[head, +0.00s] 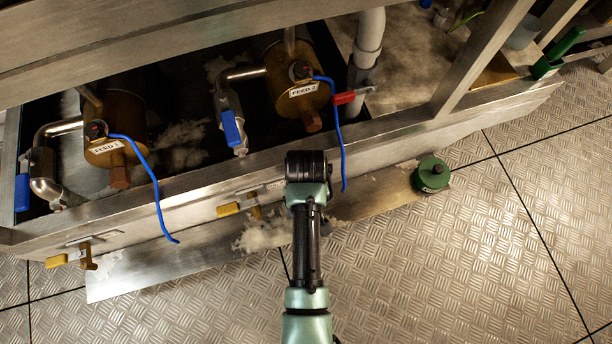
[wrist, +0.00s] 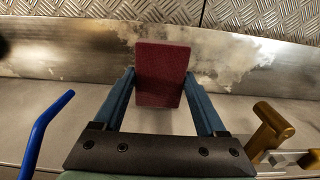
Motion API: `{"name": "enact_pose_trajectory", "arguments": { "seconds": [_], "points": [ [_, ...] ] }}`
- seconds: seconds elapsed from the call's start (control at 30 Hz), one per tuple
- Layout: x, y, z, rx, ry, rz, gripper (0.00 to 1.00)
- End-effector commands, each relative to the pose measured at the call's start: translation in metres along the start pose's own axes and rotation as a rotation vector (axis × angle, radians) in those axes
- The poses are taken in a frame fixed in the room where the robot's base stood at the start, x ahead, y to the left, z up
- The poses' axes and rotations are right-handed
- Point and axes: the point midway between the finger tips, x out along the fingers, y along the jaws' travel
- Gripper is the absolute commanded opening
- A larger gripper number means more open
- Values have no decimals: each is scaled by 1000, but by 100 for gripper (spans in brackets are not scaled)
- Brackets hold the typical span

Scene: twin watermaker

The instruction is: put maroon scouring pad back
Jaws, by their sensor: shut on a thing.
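The maroon scouring pad (wrist: 160,74) is a flat dark-red block between the two blue fingers of my gripper (wrist: 161,82) in the wrist view. My gripper is shut on it, with a finger on each side. The pad is held over a metal strip with white residue. In the head view my arm reaches to the front rail of the metal frame, and the pad and fingers are hidden behind the arm's end.
Two brown filter housings, FEED 1 (head: 104,148) and FEED 2 (head: 306,90), stand inside the frame with blue hoses. Yellow-handled valves (head: 229,209) stick out of the front. A green round object (head: 432,174) sits at the right of the metal strip (head: 150,268). The patterned floor (head: 480,270) is clear.

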Motion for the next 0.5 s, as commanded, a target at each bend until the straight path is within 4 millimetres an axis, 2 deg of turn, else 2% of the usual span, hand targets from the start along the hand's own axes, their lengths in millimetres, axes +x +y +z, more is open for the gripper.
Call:
{"name": "enact_pose_trajectory", "arguments": {
  "seconds": [0.13,0.33,0.5],
  "points": [
    [10,0,0,0,0,0,22],
    [40,0,0,0,0,0,22],
    [43,0,0,0,1,0,22]
  ]
}}
